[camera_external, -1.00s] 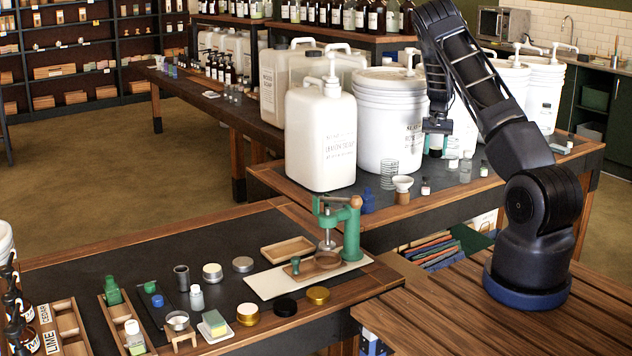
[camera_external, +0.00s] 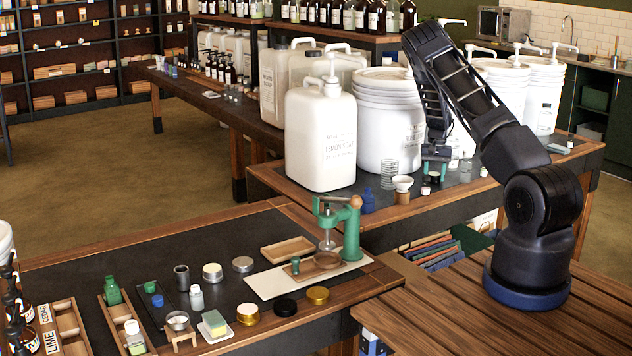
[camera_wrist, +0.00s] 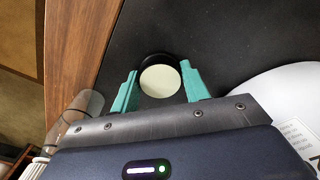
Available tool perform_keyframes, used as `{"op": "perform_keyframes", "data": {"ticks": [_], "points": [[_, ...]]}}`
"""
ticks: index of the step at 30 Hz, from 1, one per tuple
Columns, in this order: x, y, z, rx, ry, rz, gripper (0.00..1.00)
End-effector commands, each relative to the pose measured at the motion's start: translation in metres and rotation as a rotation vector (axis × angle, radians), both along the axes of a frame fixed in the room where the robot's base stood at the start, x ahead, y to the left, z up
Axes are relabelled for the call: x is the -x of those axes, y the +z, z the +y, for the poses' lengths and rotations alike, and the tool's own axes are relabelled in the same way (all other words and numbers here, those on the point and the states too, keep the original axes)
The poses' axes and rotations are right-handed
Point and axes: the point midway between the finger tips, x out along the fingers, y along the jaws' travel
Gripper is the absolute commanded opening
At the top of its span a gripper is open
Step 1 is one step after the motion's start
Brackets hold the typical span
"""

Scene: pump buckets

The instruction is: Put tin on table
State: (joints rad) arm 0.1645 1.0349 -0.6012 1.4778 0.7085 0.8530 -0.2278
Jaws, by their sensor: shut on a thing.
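My gripper (camera_external: 435,160) has green fingers and reaches down over the back table, in front of the large white bucket. In the wrist view the fingers stand on either side of a round, dark-rimmed tin with a pale cream top (camera_wrist: 160,81), and my gripper is shut on it. The tin is small and mostly hidden in the outside view. Whether it touches the dark tabletop (camera_wrist: 225,45) is hard to tell. Other tins stand on the front table: silver ones (camera_external: 212,272), a black one (camera_external: 283,305) and a gold one (camera_external: 317,295).
A white jug (camera_external: 320,140) and a white bucket (camera_external: 388,125) stand close by on the back table. A green press (camera_external: 350,230) stands on the front table.

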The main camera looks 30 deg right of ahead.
Motion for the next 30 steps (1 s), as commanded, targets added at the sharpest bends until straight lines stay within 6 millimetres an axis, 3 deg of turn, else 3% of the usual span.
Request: {"op": "perform_keyframes", "data": {"ticks": [7,8,10,11,22,30], "points": [[0.0,-0.002,0.0,0.0,0.0,0.0,0.22],[0.0,-0.002,0.0,0.001,0.0,-0.001,0.51],[0.0,-0.002,0.0,0.0,0.0,0.0,0.65],[0.0,-0.002,0.0,0.0,0.0,0.0,0.67],[0.0,0.004,0.0,0.0,0.0,-0.001,0.67],[-0.001,0.047,0.0,0.001,0.001,-0.004,0.67]]}}
